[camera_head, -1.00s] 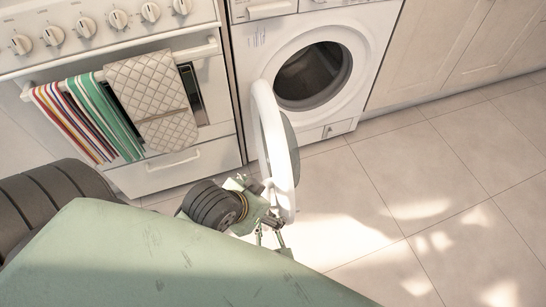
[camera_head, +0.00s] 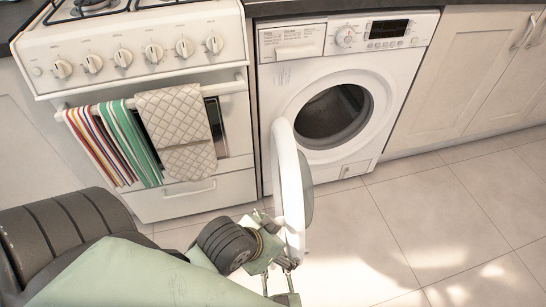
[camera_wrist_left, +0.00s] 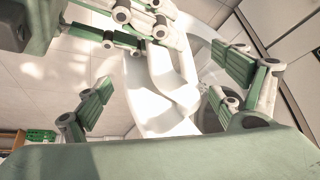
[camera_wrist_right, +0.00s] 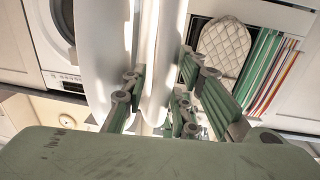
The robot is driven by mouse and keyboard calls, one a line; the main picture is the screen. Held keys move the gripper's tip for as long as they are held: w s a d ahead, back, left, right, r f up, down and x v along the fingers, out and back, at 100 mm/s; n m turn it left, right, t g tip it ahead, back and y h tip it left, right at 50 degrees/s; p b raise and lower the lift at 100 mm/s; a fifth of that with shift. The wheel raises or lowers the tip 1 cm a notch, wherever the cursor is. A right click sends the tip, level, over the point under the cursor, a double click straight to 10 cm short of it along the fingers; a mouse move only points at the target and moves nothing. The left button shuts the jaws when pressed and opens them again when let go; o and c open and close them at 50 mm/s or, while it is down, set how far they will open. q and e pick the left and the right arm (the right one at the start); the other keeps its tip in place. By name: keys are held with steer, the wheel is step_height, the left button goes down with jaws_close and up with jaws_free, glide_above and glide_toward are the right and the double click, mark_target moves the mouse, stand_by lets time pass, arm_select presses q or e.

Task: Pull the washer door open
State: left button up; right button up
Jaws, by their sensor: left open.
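The washer (camera_head: 345,90) is white, with a dark round drum opening (camera_head: 333,115). Its round white door (camera_head: 287,185) stands swung wide open to the left, seen nearly edge-on. In the head view one gripper's linkage shows at the door's lower edge; the second is hidden. In the right wrist view my right gripper (camera_wrist_right: 160,66) has its fingers either side of the white door rim (camera_wrist_right: 165,45), closed in on it. In the left wrist view my left gripper (camera_wrist_left: 162,68) is open, fingers spread, with a curved white part of the door (camera_wrist_left: 160,85) between and beyond them.
A white stove (camera_head: 150,50) stands left of the washer, with a striped towel (camera_head: 115,145) and a quilted cloth (camera_head: 177,130) on its oven rail. Pale cabinets (camera_head: 470,80) stand to the right. The tiled floor (camera_head: 430,215) in front is clear.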

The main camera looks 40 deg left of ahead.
steer(key=v, duration=1.2)
steer(key=shift+a, duration=0.15)
